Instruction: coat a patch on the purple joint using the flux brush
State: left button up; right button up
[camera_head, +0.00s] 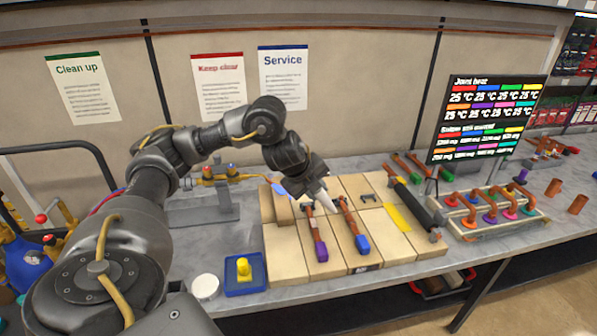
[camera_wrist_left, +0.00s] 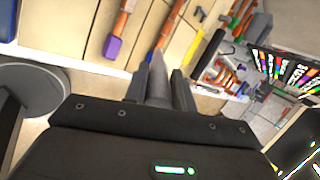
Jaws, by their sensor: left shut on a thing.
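Several copper joints stand in a rack on the right of the bench; the purple joint (camera_head: 490,217) is in its front row. Two slim brown tools lie on the wooden tray, one with a purple end (camera_head: 320,251) and one with a blue end (camera_head: 362,245). The purple-ended tool also shows in the left wrist view (camera_wrist_left: 113,47), apart from my fingers. Which tool is the flux brush is unclear. My right gripper is out of view.
A black-barrelled tool (camera_head: 411,200) lies at the tray's right, between it and the joint rack. A blue dish with a yellow piece (camera_head: 244,268) and a white round lid (camera_head: 205,287) sit at the front left. A display (camera_head: 488,118) stands behind the rack.

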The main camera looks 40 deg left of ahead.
pick_arm(q)
jog(key=a+r, duration=0.2)
jog(key=a, duration=0.4)
jog(key=shift+m, duration=0.3)
jog(key=f+b, duration=0.4)
jog(key=f, duration=0.1)
jog(key=shift+s+d+f+b, duration=0.1)
jog(key=shift+s+d+b, duration=0.2)
jog(key=shift+s+b, duration=0.1)
